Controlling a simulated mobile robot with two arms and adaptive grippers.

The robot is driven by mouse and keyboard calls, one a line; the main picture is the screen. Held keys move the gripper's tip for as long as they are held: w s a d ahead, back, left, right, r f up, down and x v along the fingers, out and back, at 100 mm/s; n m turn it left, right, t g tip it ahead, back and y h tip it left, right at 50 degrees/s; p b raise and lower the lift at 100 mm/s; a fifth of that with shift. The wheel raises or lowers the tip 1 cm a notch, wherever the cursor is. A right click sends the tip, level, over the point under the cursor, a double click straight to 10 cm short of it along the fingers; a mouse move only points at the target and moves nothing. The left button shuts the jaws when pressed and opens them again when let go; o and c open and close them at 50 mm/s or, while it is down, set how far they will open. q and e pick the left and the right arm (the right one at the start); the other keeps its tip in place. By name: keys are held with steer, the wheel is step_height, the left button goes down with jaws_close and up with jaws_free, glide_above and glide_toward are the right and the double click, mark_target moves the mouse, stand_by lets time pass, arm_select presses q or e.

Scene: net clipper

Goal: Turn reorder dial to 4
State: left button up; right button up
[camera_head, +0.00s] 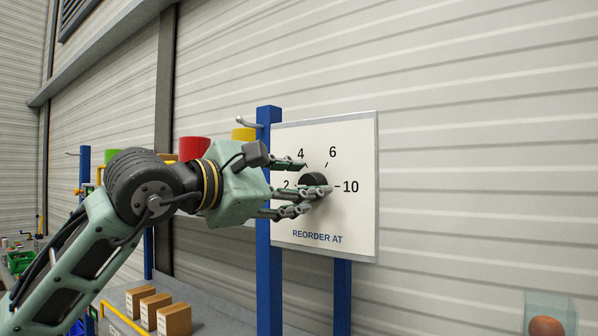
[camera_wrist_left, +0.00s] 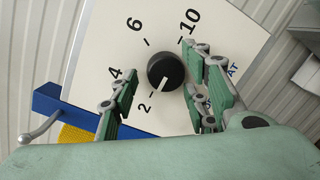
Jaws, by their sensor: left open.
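The reorder dial is a round black knob (camera_head: 314,179) on a white panel (camera_head: 350,225) marked 2, 4, 6, 10 and "REORDER AT". In the left wrist view the knob (camera_wrist_left: 164,68) has a white pointer line aimed near the 2. My left gripper (camera_head: 304,187) is open in front of the panel, fingers spread around the knob. In the left wrist view, one finger of my left gripper (camera_wrist_left: 162,84) is left of the knob and two are to its right, with visible gaps. In the head view, the fingers partly hide the knob. My right gripper is out of view.
Blue posts (camera_head: 268,280) carry the panel, with a hook (camera_head: 248,123) at the upper left. A shelf with several cardboard boxes (camera_head: 155,310) is below my arm. The wall right of the panel is clear.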

arm_select(q)
steer(key=shift+w+d, duration=0.1)
steer(key=shift+w, duration=0.05)
steer(key=shift+c, duration=1)
steer(key=shift+r, duration=0.1)
steer(key=c, duration=0.8)
